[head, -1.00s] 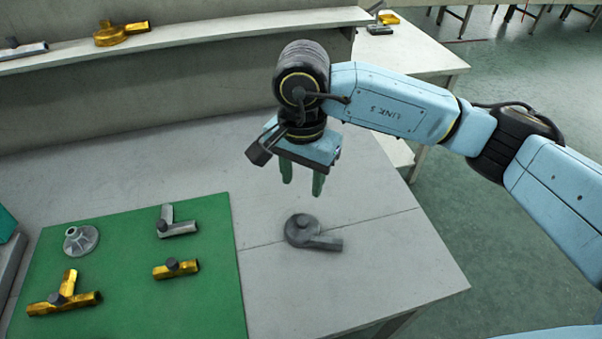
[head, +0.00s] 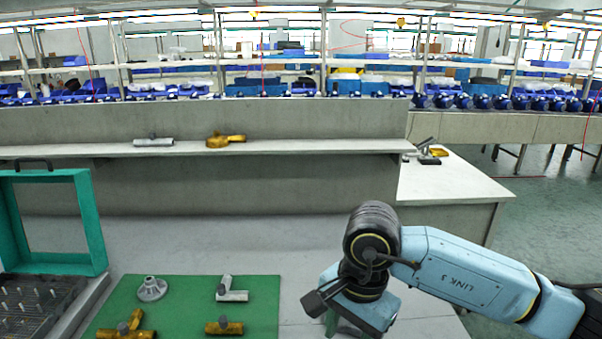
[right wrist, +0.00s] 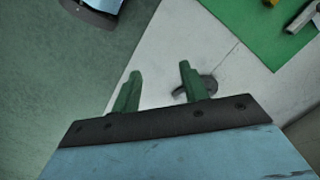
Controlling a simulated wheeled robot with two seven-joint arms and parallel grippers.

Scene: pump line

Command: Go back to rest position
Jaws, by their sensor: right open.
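My right gripper hangs over the right part of the grey table in the head view, its fingers mostly hidden behind its own body. In the right wrist view my right gripper (right wrist: 157,90) has its two green fingers apart with nothing between them. A grey pump casing (right wrist: 207,86) lies on the table beyond the fingers, partly covered by one of them. In the head view the casing is mostly hidden behind the gripper. My left gripper is not in view.
A green mat (head: 262,292) holds a grey flanged part (head: 152,289), a grey fitting (head: 231,291) and brass fittings (head: 224,327). A teal frame (head: 95,225) and a pin rack (head: 30,305) stand left. A shelf (head: 300,147) carries more parts.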

